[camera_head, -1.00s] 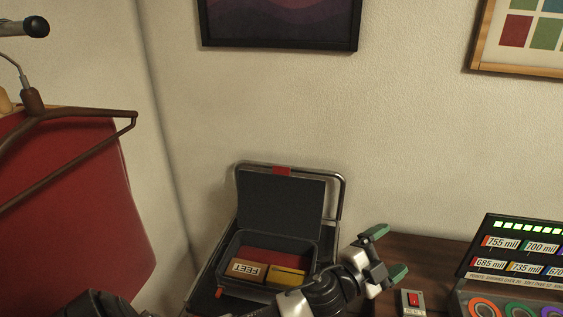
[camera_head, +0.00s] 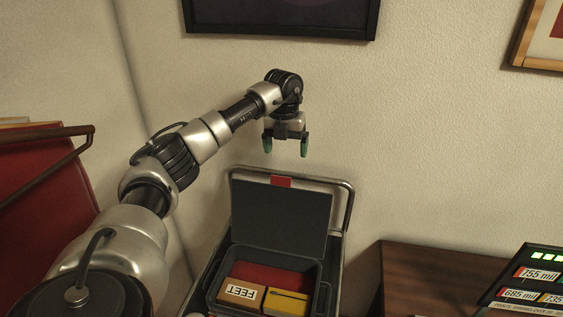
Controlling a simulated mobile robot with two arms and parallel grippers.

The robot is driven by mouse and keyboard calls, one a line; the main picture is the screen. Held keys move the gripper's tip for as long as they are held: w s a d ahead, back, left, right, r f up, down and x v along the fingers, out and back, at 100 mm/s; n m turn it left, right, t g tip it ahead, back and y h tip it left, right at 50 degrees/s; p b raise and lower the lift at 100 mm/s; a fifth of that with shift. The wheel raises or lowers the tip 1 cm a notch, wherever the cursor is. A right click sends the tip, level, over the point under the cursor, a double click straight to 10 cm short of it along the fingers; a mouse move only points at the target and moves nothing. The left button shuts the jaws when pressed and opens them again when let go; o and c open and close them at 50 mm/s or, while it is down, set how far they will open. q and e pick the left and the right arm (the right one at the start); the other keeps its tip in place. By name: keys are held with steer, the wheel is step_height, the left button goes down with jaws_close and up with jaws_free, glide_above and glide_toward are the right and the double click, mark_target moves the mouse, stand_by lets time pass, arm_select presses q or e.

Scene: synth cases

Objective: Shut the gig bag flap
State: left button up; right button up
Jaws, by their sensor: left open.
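The gig bag is a dark open case whose grey flap (camera_head: 281,217) stands raised and leans back near the wall. A red tab (camera_head: 281,182) sits at the middle of the flap's top edge. The case body (camera_head: 228,262) is open, with a red inside and two boxes in it: one labelled FEET (camera_head: 243,293) and a yellow one (camera_head: 287,301). My left gripper (camera_head: 286,148) is open and empty, pointing down above the flap's top edge and apart from it. My right gripper is not in view.
A metal tube frame (camera_head: 348,205) stands behind and around the case. A dark wooden table (camera_head: 425,271) is to the right, with a label display (camera_head: 535,280) on it.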

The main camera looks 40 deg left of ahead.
mark_target(281, 177)
arm_select(q)
steer(key=shift+s+a+f+y+p, duration=0.3)
steer(key=shift+s+f+p, duration=0.25)
steer(key=shift+s, duration=0.1)
step_height(281, 177, down, 3)
steer(key=shift+f+p, duration=0.2)
steer(key=shift+p, duration=0.3)
steer(key=f, duration=0.3)
steer(key=shift+w+a+p, duration=0.2)
steer(key=shift+a+p, duration=0.05)
steer(key=shift+p, duration=0.1)
steer(key=shift+d+f, duration=0.1)
steer(key=shift+f, duration=0.7)
steer(key=shift+c, duration=1.4)
steer(key=c, duration=1)
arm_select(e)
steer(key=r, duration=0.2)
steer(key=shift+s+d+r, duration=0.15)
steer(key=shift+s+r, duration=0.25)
